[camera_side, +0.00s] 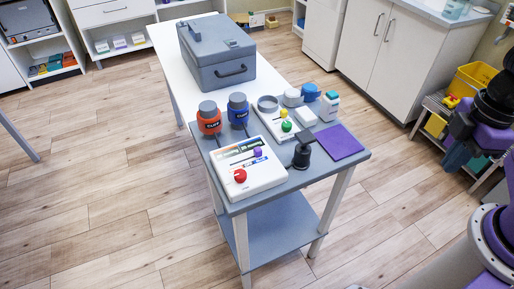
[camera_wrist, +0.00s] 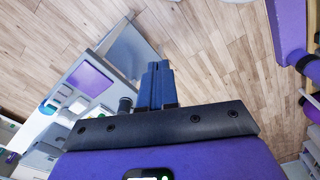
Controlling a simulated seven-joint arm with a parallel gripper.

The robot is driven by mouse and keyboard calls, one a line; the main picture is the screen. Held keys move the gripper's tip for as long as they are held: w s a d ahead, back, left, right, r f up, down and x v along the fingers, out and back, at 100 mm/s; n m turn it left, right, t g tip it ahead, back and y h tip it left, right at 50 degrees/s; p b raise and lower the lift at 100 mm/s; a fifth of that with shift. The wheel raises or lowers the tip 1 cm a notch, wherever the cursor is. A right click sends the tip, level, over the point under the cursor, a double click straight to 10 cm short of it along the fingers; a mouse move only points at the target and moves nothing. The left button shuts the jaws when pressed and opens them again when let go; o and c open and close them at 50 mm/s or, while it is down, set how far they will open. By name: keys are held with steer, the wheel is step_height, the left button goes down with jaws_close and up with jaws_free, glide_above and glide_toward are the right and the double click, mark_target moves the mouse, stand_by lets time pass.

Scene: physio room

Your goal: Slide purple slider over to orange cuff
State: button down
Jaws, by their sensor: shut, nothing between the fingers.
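The purple slider (camera_side: 257,153) is a small knob on a white control box (camera_side: 262,178) near the front of the table. It sits towards the right end of its slot. The orange cuff (camera_side: 209,120) is an orange canister with a grey top, standing behind the box to the left. My gripper (camera_wrist: 157,66) shows in the wrist view with its two blue fingers together and nothing between them. It is well away from the box, over the floor to the right of the table. The slider and orange cuff cannot be made out in the wrist view.
A blue cuff (camera_side: 238,112) stands just right of the orange one. The box has a red button (camera_side: 240,176). A black joystick (camera_side: 302,153) stands right of the box, beside a purple mat (camera_side: 338,142). A grey case (camera_side: 215,55) fills the table's far part.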

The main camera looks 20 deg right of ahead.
steer(key=c, duration=1.5)
jaws_free()
steer(key=o, duration=0.5)
steer(key=shift+w+a, duration=0.2)
steer(key=w+a+r+m, duration=0.3)
steer(key=w+a+m, duration=0.3)
steer(key=w+a, duration=0.8)
steer(key=shift+w+a+r, duration=0.15)
steer(key=shift+w+a, duration=0.15)
steer(key=shift+w, duration=0.9)
steer(key=m, duration=0.6)
glide_above(258, 152)
steer(key=f, duration=0.1)
steer(key=w+f, duration=0.1)
steer(key=w, duration=0.1)
steer(key=shift+m, duration=0.3)
steer(key=f, duration=1.7)
steer(key=shift+s+d, duration=0.2)
